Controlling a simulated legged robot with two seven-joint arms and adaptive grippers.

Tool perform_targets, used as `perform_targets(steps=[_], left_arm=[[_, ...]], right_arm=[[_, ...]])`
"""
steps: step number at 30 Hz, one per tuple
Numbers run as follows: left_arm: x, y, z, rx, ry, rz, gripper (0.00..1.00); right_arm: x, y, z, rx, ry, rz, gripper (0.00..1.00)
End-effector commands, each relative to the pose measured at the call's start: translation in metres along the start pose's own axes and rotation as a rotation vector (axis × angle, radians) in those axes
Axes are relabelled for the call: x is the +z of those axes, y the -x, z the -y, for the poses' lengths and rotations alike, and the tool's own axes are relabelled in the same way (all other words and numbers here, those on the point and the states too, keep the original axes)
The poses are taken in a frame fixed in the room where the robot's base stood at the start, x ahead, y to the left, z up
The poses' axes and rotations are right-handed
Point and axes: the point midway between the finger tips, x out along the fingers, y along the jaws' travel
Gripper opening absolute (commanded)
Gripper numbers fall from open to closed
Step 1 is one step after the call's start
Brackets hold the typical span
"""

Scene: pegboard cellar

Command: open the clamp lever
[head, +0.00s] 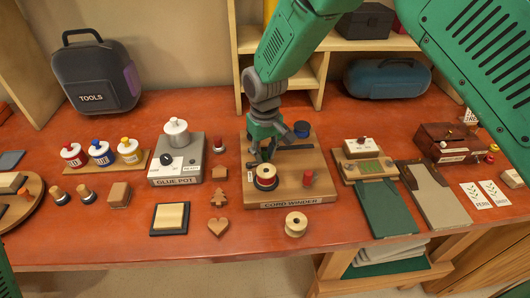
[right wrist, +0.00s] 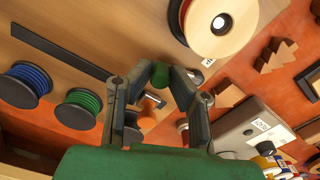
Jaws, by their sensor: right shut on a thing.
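The cord winder (head: 318,190) is a wooden board standing on the red bench. My right gripper (head: 263,153) reaches down over it, just behind the spool with red cord (head: 265,178). In the right wrist view the right gripper (right wrist: 155,105) is shut on a green knob (right wrist: 149,111), which I take for the handle of the clamp lever. The rest of the lever is mostly hidden by the fingers, so its angle is unclear. The same spool shows at the top of the right wrist view (right wrist: 220,25). My left gripper is out of view.
A blue spool (head: 301,129) and a red-topped peg (head: 308,178) stand on the board; a green spool (right wrist: 80,108) shows in the wrist view. The glue pot (head: 177,165) is to the left.

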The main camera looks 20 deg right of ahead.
Motion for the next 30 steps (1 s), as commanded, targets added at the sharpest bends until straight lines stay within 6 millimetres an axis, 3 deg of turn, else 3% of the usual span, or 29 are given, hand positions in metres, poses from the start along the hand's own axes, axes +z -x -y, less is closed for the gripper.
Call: perform_targets(steps=[12, 27, 28, 30], left_arm=[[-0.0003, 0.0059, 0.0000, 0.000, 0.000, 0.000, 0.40], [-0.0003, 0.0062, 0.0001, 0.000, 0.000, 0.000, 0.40], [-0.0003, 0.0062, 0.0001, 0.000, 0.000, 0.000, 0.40], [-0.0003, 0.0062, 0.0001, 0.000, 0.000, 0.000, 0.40]], right_arm=[[-0.0086, -0.0001, -0.0002, -0.001, 0.186, -0.002, 0.00], [-0.0102, -0.0001, -0.0005, 0.001, 0.209, -0.003, 0.00], [-0.0102, -0.0001, -0.0005, 0.001, 0.209, -0.003, 0.20], [-0.0101, -0.0001, -0.0005, 0.001, 0.209, -0.003, 0.36]])
